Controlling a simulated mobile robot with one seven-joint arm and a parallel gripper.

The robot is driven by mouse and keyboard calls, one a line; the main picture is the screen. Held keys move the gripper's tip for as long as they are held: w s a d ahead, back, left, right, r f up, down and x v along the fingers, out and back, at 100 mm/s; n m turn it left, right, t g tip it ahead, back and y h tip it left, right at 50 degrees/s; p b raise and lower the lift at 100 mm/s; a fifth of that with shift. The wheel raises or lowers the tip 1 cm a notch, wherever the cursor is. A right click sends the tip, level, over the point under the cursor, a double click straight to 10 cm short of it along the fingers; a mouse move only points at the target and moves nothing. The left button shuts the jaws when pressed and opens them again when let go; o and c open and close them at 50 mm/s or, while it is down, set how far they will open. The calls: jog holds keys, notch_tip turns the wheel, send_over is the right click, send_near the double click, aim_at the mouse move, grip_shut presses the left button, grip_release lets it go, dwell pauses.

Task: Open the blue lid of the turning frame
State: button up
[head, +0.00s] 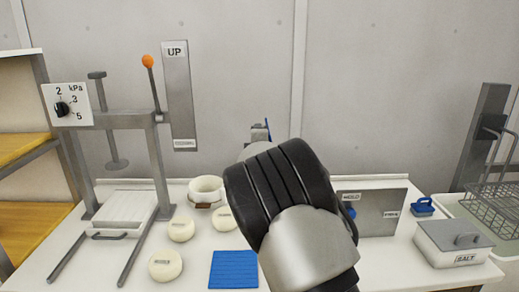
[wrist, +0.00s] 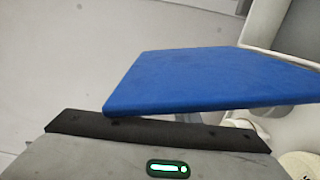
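The blue lid (wrist: 205,80) fills the middle of the wrist view as a flat slab just beyond my gripper (wrist: 160,135). In the head view a thin blue edge (head: 267,124), probably the same lid, stands up behind my arm beside a small grey part. The rest of the turning frame is hidden behind my arm there. My gripper's dark front edge lies close to the lid's near edge; I cannot tell whether they touch. The fingers do not show clearly in either view, so their opening is unclear.
A press (head: 120,120) with an orange-knobbed lever stands at left. Cheeses (head: 165,265), a white mould (head: 205,190) and a blue mat (head: 233,270) lie on the white table.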

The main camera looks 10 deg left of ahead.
jog(key=v, duration=1.5)
jog(key=shift+s+d, duration=0.1)
jog(key=shift+s, duration=0.05)
jog(key=s+d+r+m+g+h+p, duration=0.1)
jog(key=s+d+r+m+g+p, duration=0.15)
jog(key=d, duration=0.35)
jog(key=s+d+r+m+g+p, duration=0.1)
jog(key=s+d+m, duration=0.1)
jog(key=d+m, duration=0.25)
jog(key=s+d+r+m+g+h+p, duration=0.1)
jog(key=s+d+r+m+g+p, duration=0.15)
jog(key=d, duration=0.45)
jog(key=s+d+m+g+h+p, duration=0.1)
jog(key=s+d+m, duration=0.3)
jog(key=s, duration=0.5)
jog(key=s+d+r+m+g+h+p, duration=0.1)
jog(key=s+d+m+g+p, duration=0.1)
jog(key=s, duration=0.8)
jog(key=s+d+m+g+h+p, duration=0.1)
jog(key=s+d+m+g+p, duration=0.1)
jog(key=s+d+m, duration=0.4)
jog(key=s+d, duration=0.1)
jog(key=s, duration=0.2)
jog(key=shift+d+r+g, duration=0.25)
jog(key=shift+d+g, duration=0.15)
